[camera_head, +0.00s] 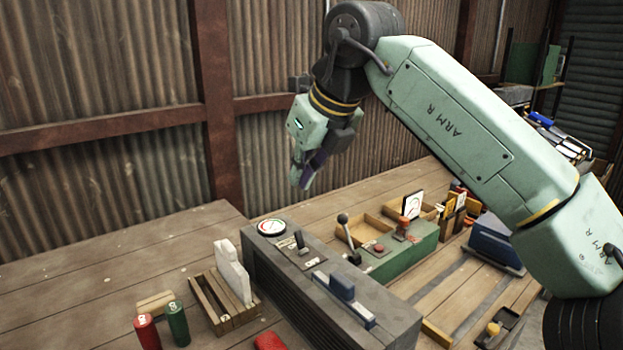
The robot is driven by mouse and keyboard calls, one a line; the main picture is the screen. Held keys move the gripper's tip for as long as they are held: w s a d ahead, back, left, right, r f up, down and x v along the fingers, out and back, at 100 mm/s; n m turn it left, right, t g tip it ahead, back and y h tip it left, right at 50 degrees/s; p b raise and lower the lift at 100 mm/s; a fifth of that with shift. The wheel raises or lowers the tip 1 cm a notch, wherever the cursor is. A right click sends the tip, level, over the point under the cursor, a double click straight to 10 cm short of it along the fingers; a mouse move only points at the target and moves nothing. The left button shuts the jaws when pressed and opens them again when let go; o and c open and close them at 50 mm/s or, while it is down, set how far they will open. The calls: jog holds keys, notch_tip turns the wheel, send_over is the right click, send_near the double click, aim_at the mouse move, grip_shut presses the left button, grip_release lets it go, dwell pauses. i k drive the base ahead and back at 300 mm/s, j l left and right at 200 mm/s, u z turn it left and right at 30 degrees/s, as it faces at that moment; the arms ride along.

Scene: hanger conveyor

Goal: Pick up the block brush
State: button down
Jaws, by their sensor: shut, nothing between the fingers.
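My gripper (302,183) hangs in the air above the bench, near the corrugated wall. Its fingers point down and are shut with nothing between them. A small tan wooden block (155,302) lies on the bench at the lower left, partly hidden by two cylinders; it may be the block brush, but I cannot make out bristles. It is well below and to the left of my gripper, which touches nothing.
A red cylinder (147,332) and a green cylinder (178,323) stand by the tan block. A slatted wooden rack (218,312) holds a white slab (232,270). A dark grey control box (372,318) with levers stands to the right. The bench's left part (70,285) is clear.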

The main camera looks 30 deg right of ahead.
aim_at(154, 306)
jog(key=k+l, duration=0.15)
jog(key=k, duration=0.35)
jog(key=k+l, duration=0.1)
jog(key=k, duration=0.4)
